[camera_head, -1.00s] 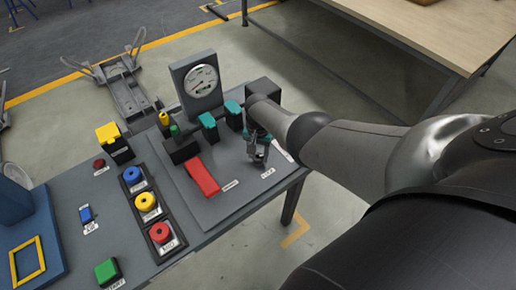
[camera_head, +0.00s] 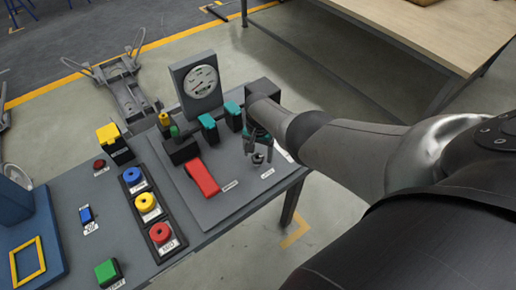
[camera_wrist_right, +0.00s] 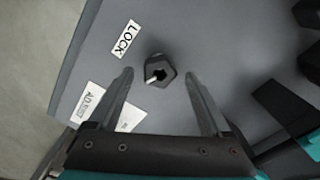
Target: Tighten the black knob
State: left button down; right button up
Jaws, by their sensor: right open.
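The black knob (camera_wrist_right: 159,70) stands on the grey panel beside a white "LOCK" label. In the right wrist view it sits just ahead of and between the two fingertips, with a gap on both sides. It also shows as a small dark shape in the head view (camera_head: 258,158). My right gripper (camera_head: 259,150) is open above the knob, fingers pointing down at the panel. In the wrist view the gripper (camera_wrist_right: 159,80) is empty. My left gripper is not in view.
The panel (camera_head: 215,205) holds a red lever (camera_head: 203,177), teal-handled parts (camera_head: 208,122) and a pressure gauge (camera_head: 202,82). Blue, yellow and red buttons (camera_head: 148,202) lie to the left. A wooden table (camera_head: 440,35) stands at the back right.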

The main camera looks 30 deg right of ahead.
aim_at(258, 156)
jog(key=shift+s+a+r, duration=0.1)
jog(key=shift+r+p, duration=0.25)
jog(key=shift+p, duration=0.1)
notch_tip(258, 156, up, 14)
jog(key=p, duration=0.8)
jog(key=shift+r+p, duration=0.25)
jog(key=shift+p, duration=0.1)
